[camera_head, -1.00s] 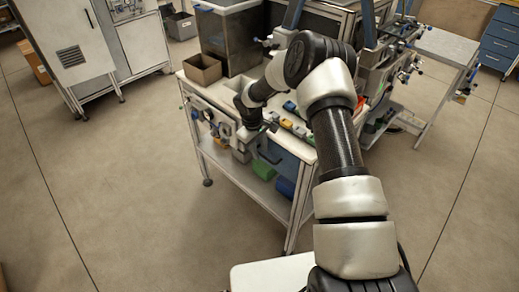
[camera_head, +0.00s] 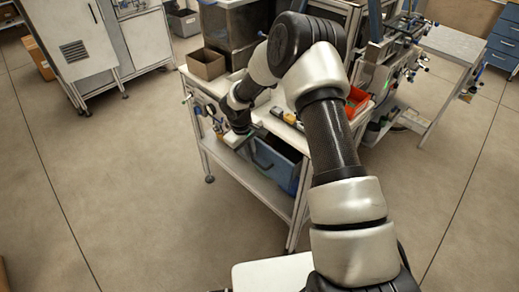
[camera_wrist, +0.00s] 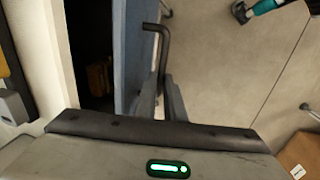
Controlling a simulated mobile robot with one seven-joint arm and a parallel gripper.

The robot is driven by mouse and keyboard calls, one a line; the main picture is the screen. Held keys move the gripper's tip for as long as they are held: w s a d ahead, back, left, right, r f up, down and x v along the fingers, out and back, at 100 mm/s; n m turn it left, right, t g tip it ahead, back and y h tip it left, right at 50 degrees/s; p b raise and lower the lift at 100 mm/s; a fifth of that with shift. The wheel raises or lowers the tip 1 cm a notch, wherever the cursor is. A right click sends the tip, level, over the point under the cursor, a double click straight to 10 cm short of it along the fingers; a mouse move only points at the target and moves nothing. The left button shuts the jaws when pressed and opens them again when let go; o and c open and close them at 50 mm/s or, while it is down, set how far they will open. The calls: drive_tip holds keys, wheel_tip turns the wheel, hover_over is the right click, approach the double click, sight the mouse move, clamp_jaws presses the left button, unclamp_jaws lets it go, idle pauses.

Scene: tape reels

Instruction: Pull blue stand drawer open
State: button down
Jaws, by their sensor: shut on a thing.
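The blue drawer (camera_head: 276,166) of the white-topped stand (camera_head: 228,88) is partly out, with a dark opening behind its front. In the wrist view the blue drawer front (camera_wrist: 134,45) stands apart from the white stand edge (camera_wrist: 38,50). Dim yellowish items show inside the gap. The dark bar handle (camera_wrist: 165,42) runs along the outer side of the front. My gripper (camera_wrist: 162,88) is shut on this handle. In the head view my gripper's body is at the stand's front left of the drawer; its fingers are not clear there.
A brown open box (camera_head: 206,64) and small parts are on the stand top. A red tray (camera_head: 357,100) is at its right. A lower shelf (camera_head: 245,175) lies below the drawer.

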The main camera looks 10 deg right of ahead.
drive_tip(key=s+a+b, duration=0.6)
drive_tip(key=s+a, duration=0.7)
drive_tip(key=a, duration=0.4)
drive_tip(key=shift+a+b, duration=0.3)
drive_tip(key=shift+b, duration=0.05)
drive_tip(key=c, duration=1.8)
unclamp_jaws()
drive_tip(key=shift+c, duration=0.2)
wheel_tip(320, 180, up, 17)
drive_tip(key=s+a+p, duration=0.1)
drive_tip(key=a, duration=0.1)
drive_tip(key=shift+s+a, duration=0.35)
drive_tip(key=shift+s, duration=0.05)
drive_tip(key=shift+r, duration=0.1)
